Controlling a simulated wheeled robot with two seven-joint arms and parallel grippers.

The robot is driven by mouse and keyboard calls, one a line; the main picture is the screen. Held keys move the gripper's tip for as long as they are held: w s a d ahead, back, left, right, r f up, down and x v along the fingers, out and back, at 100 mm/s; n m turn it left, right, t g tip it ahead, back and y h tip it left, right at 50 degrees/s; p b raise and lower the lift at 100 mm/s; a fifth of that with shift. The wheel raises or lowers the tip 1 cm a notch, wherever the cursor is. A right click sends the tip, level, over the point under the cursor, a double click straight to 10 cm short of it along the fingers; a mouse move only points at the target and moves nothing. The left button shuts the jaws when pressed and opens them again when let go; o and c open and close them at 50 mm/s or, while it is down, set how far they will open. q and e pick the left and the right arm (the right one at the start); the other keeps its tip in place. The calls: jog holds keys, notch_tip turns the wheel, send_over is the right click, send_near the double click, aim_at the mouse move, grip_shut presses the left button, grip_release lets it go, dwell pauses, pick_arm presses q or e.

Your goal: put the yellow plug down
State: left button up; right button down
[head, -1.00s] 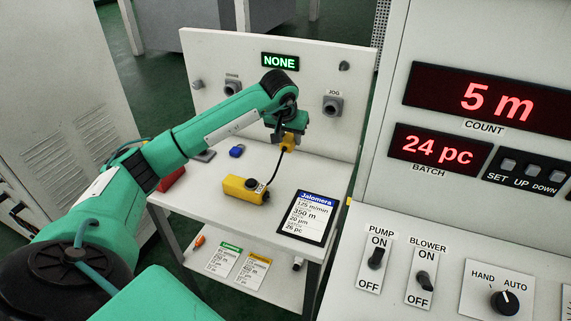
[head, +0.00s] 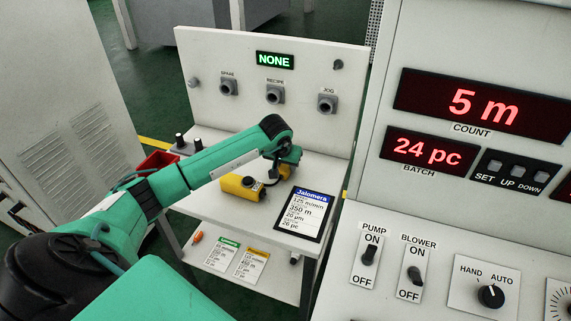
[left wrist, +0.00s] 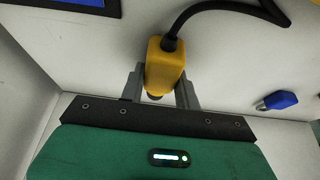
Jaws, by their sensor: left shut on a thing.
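The yellow plug (left wrist: 166,66) is held between the two fingers of my left gripper (left wrist: 161,88) in the left wrist view, with a black cable (left wrist: 235,8) leaving its end. In the head view the left gripper (head: 287,163) is low over the white bench (head: 322,172), and the plug (head: 283,172) shows just under it. I cannot tell whether the plug touches the bench. A yellow box with a dark button (head: 241,187) lies on the bench to the left of the plug. My right gripper is not in view.
The sockets marked SPARE (head: 228,86), RECIPE (head: 274,95) and JOG (head: 327,103) are empty, under a NONE display (head: 275,60). A Jalomera card (head: 306,214) lies close by at the front right. A blue padlock (left wrist: 279,101) lies on the bench.

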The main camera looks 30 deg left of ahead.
pick_arm(q)
jog(key=shift+f, duration=0.2)
jog(key=o, duration=1.1)
jog(key=shift+c, duration=0.2)
jog(key=shift+r, duration=0.1)
